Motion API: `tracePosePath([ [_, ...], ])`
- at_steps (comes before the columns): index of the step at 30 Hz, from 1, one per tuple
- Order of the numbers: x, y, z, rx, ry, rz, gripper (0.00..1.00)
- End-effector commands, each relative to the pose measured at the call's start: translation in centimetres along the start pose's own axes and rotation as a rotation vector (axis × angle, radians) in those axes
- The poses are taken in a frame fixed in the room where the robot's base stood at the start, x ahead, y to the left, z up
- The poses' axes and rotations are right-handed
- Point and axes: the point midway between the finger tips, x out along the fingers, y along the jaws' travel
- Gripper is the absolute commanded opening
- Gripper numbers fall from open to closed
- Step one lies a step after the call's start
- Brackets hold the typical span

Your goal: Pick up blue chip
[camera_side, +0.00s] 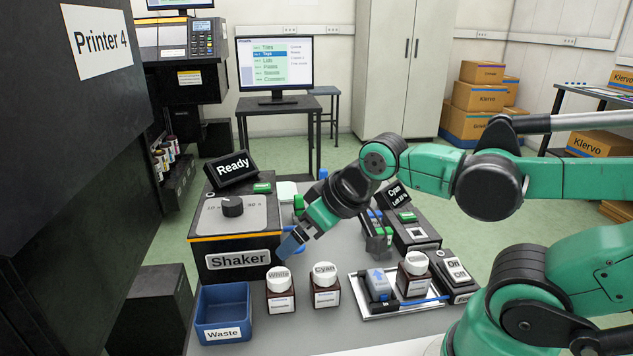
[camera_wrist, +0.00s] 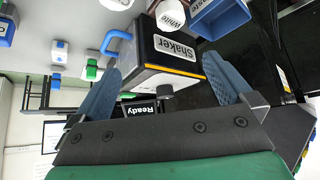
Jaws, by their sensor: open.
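My gripper (camera_side: 291,244) is open and empty. I cannot tell for sure which thing is the blue chip. In the wrist view a blue-and-white piece (camera_wrist: 60,52) and a green one (camera_wrist: 93,70) show at the left, away from the fingers.
A blue Waste bin (camera_side: 223,332), a White bottle (camera_side: 280,292) and a Cyan bottle (camera_side: 325,287) stand in front. A tray (camera_side: 425,304) holds a blue-grey block and another bottle. An On/Off box (camera_side: 456,268) and the Cyan level unit (camera_side: 410,236) stand to the right.

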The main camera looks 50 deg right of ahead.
Motion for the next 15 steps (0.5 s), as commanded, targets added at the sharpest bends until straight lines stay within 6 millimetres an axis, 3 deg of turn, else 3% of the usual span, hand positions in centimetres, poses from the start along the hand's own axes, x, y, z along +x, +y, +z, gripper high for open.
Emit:
tracePosePath([
  [1, 0.00, 0.01, 0.00, 0.000, 0.000, 0.000, 0.86],
  [3, -0.01, 0.01, -0.01, -0.001, -0.001, 0.000, 0.66],
  [4, -0.01, 0.01, -0.01, -0.001, -0.001, 0.000, 0.63],
  [15, 0.05, 0.69, -0.36, -0.028, -0.021, 0.015, 0.63],
])
